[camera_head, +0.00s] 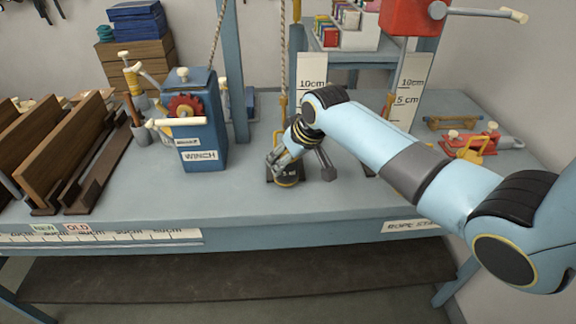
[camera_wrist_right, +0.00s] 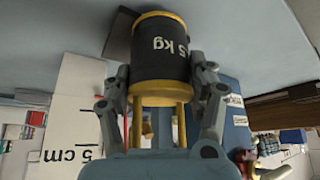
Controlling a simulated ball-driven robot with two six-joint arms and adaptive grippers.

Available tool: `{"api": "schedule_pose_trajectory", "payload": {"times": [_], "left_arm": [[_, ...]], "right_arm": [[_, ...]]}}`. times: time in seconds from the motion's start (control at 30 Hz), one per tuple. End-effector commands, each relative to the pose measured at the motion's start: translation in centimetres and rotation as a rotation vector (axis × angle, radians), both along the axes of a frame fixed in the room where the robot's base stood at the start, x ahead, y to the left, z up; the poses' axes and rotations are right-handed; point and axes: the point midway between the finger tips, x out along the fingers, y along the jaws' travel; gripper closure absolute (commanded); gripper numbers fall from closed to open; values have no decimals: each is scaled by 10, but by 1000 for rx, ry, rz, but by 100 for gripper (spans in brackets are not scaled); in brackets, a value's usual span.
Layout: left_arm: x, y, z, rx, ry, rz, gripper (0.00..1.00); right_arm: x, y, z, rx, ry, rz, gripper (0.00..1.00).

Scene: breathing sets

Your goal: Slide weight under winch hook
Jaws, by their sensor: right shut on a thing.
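The weight (camera_head: 288,180) is a dark cylinder with a yellow rim and stands on the bench in the middle of the head view. In the right wrist view the weight (camera_wrist_right: 160,55) shows a "5 kg" label upside down and yellow posts. My right gripper (camera_head: 281,163) is shut on the weight, its fingers on both sides. The blue winch (camera_head: 202,120) with a red gear and cream handle stands to the left. A rope (camera_head: 283,45) hangs behind my right gripper with a yellow piece, probably the hook (camera_head: 283,104), at its lower end. My left gripper is out of view.
Blue posts (camera_head: 235,70) rise behind the winch. Scale boards marked in cm (camera_head: 312,75) stand behind my right arm. Wooden racks (camera_head: 65,140) fill the left of the bench (camera_head: 240,205). A red and yellow tool (camera_head: 475,147) lies right. The bench between winch and weight is clear.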

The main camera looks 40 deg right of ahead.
Motion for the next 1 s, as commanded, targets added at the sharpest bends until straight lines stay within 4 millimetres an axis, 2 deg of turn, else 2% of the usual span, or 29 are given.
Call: {"api": "schedule_pose_trajectory", "payload": {"times": [0.03,0.7,1.0], "left_arm": [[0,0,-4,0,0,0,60],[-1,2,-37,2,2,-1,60],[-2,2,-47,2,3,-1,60]], "right_arm": [[6,-2,2,-1,-11,0,100],[36,-20,2,-1,-11,0,100],[45,-26,2,-1,-9,0,100]]}}
